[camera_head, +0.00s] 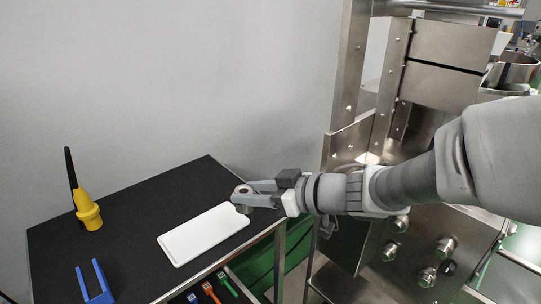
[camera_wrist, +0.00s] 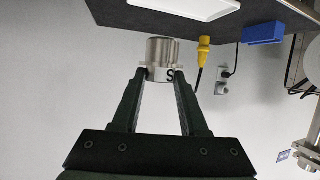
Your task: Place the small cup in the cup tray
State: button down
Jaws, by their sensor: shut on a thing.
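The small cup (camera_head: 243,189) is a short silvery metal cylinder at the right end of the black table top. In the wrist view the cup (camera_wrist: 162,50) shows a black letter S on its side. My gripper (camera_head: 246,196) is shut on the cup, with one finger on each side. In the wrist view my gripper (camera_wrist: 160,74) has the cup between its fingertips. A flat white tray (camera_head: 204,235) lies empty on the table, just left of and nearer than the cup. I cannot tell whether the cup touches the table.
A yellow tool (camera_head: 89,213) with a black shaft stands at the table's left. A blue holder (camera_head: 95,284) is at the front left. Colored-handled tools (camera_head: 210,291) sit below the front edge. A steel machine (camera_head: 430,130) stands right. The black surface (camera_head: 140,210) is mostly clear.

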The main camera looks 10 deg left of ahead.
jog(key=b+x, duration=0.1)
jog(key=x, duration=0.2)
jog(key=f+b+x, duration=0.1)
jog(key=x, duration=0.2)
jog(key=d+b+x, duration=0.1)
jog(key=x, duration=0.3)
jog(key=shift+w+a+f+b, duration=0.1)
jog(key=shift+w+f+b, duration=0.2)
jog(key=shift+w+f, duration=0.1)
jog(key=shift+f+b, duration=1.3)
jog(key=shift+f, duration=0.6)
jog(key=shift+f, duration=0.15)
jog(key=shift+c, duration=2.2)
grip_release()
